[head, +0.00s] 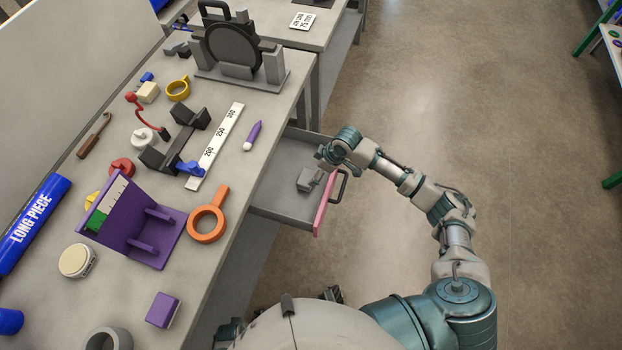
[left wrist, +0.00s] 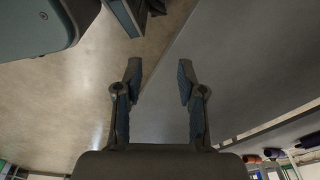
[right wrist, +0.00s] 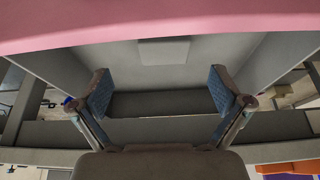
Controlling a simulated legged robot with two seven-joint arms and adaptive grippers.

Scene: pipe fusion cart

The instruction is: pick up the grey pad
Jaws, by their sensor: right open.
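The grey pad (head: 308,179) lies on the floor of the open drawer, near its pink front. In the right wrist view the pad (right wrist: 163,50) shows as a pale grey block beyond the fingertips, towards the pink front. My right gripper (head: 325,158) is above the drawer, close to the pad; its fingers (right wrist: 162,92) are wide apart with nothing between them. My left gripper (left wrist: 158,80) is open and empty in the left wrist view, with bare floor and a grey surface behind it.
The drawer (head: 275,196) has side walls and a pink front (head: 325,204) with a dark handle (head: 341,187). The workbench (head: 229,222) holds an orange ring tool (head: 207,222), a purple stand (head: 135,225) and a white ruler (head: 215,146). The floor to the right is clear.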

